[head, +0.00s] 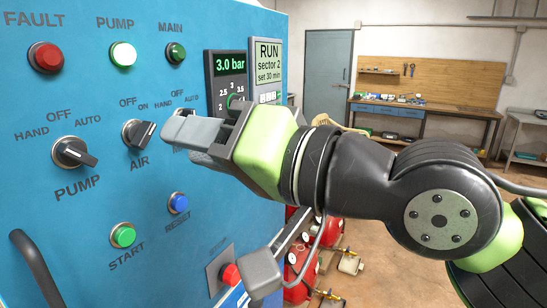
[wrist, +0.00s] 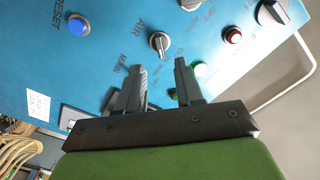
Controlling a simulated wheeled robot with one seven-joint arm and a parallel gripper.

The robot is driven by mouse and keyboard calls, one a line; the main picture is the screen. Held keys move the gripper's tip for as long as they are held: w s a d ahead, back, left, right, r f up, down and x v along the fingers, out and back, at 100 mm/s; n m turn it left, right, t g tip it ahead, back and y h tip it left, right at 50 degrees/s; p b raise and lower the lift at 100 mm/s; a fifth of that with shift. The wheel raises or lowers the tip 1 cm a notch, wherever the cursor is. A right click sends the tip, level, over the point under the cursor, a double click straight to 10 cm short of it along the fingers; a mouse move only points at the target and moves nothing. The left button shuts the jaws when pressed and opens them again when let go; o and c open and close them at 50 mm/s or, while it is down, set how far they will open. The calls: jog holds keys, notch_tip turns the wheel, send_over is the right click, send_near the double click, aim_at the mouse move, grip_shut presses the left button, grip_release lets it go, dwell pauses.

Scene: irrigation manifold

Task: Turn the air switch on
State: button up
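The air switch (head: 139,133) is a black rotary knob on the blue panel, with AIR below it and OFF and ON above. Its white-marked end points up and to the right, on the ON label's side; I cannot tell the exact setting. My gripper (head: 172,132) is just right of the switch in the head view, apart from it and with nothing in its grasp. In the wrist view, the two fingers of my gripper (wrist: 159,64) are spread with a gap, and the air switch (wrist: 158,43) shows beyond their tips, roughly in line with the gap.
The pump switch (head: 73,153) is left of the air switch. A third knob is mostly hidden behind my fingers. The green start button (head: 123,235) and blue reset button (head: 178,203) are below; lamps are above. A dark handle (head: 36,265) stands out at lower left.

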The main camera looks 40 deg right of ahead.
jog(key=v, duration=0.9)
jog(key=w+a+f+n+g+h, duration=0.2)
jog(key=w+a+f+g, duration=0.1)
jog(key=f, duration=0.7)
jog(key=w+a+f+n+g+h, duration=0.1)
jog(key=w+a+f+g, duration=0.25)
jog(key=f, duration=0.65)
jog(key=s+f+n+g+h, duration=0.1)
jog(key=f+g, duration=0.1)
jog(key=f, duration=0.5)
jog(key=s+d+f+n+g+h, duration=0.1)
jog(key=s+f+g, duration=0.1)
jog(key=f, duration=0.5)
jog(key=shift+d+n+g+h, duration=0.15)
jog(key=shift+n+g+h, duration=0.15)
jog(key=shift+g, duration=0.25)
